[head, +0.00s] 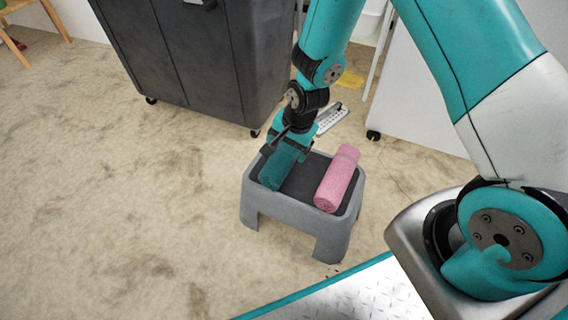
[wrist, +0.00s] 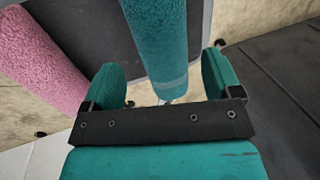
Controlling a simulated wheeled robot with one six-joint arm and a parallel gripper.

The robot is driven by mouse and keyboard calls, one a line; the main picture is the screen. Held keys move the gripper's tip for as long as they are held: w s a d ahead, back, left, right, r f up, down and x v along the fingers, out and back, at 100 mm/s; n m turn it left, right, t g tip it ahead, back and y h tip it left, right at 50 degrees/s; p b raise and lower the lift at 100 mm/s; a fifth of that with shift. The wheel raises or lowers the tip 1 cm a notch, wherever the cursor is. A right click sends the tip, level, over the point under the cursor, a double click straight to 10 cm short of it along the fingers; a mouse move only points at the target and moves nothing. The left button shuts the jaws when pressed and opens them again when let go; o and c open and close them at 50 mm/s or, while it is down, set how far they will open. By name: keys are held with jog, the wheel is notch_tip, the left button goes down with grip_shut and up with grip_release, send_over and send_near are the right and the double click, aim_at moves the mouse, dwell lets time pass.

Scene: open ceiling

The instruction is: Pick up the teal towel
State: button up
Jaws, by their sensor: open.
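The teal towel (head: 279,167) is a rolled cylinder lying on the left side of a grey step stool (head: 290,212). In the wrist view the teal towel (wrist: 158,45) runs from the top edge down to between the two fingers. My gripper (head: 288,145) is over the far end of the towel in the head view and hides part of it. In the wrist view my gripper (wrist: 165,82) is open, with a teal finger on each side of the towel and gaps between. I cannot tell how far the fingers reach down beside it.
A pink rolled towel (head: 338,180) lies on the stool right of the teal one, and it shows at left in the wrist view (wrist: 38,60). A dark grey wheeled bin (head: 190,60) stands behind. A white remote-like object (head: 331,119) lies behind the stool. Floor at left is clear.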

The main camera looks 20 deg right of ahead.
aim_at(282, 159)
jog(key=b+x, duration=0.5)
jog(key=x, duration=0.2)
jog(key=shift+w+f, duration=0.2)
jog(key=shift+f, duration=0.2)
jog(key=shift+r, duration=0.15)
jog(key=c, duration=0.6)
jog(key=shift+r, duration=0.15)
